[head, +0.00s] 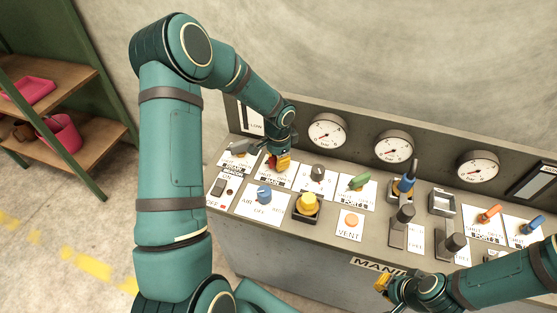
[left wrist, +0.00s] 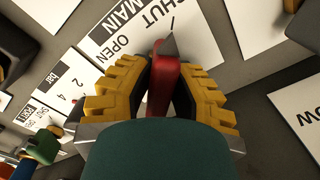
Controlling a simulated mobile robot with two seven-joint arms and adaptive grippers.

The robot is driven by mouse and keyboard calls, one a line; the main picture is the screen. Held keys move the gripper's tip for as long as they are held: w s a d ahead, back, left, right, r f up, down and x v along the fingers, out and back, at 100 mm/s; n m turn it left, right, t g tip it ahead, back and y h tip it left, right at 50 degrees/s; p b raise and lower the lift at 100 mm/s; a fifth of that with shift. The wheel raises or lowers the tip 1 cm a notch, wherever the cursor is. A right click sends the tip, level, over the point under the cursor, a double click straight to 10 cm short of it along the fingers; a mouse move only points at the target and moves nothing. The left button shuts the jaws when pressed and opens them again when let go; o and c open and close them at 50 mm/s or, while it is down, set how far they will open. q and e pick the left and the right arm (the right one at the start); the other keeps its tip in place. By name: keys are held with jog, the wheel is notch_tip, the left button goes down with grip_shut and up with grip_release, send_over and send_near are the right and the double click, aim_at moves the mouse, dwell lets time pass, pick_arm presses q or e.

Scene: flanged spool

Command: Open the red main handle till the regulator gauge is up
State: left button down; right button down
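The red main handle (left wrist: 163,80) stands between the yellow pads of my left gripper (left wrist: 165,75) in the left wrist view. The pads close in on both its sides. Its grey tip points at a black mark beside the word SHUT on the MAIN label (left wrist: 120,35); OPEN is to the left. In the head view my left gripper (head: 282,162) covers most of the handle. Three round gauges, left (head: 327,131), middle (head: 393,147) and right (head: 478,166), have needles toward lower left. I cannot read which is the regulator's. My right gripper (head: 383,284) is near the panel's front edge.
Near the red handle are a grey lever (head: 240,147), a grey knob (head: 318,173), a green handle (head: 359,182), a blue knob (head: 264,193) and a yellow knob (head: 307,204). An orange vent button (head: 351,220) is nearer the front. Shelves (head: 75,82) stand left.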

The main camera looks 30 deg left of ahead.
dwell(0.4)
pick_arm(q)
jog(key=n+b, duration=0.2)
jog(key=n, duration=0.2)
jog(key=shift+f+b, duration=0.15)
jog(key=shift+b, duration=0.2)
jog(key=n+b, duration=0.1)
jog(key=n, duration=0.4)
jog(key=shift+n, duration=0.4)
jog(key=n, duration=0.3)
jog(key=shift+s+n, duration=0.1)
jog(key=shift+n, duration=2.5)
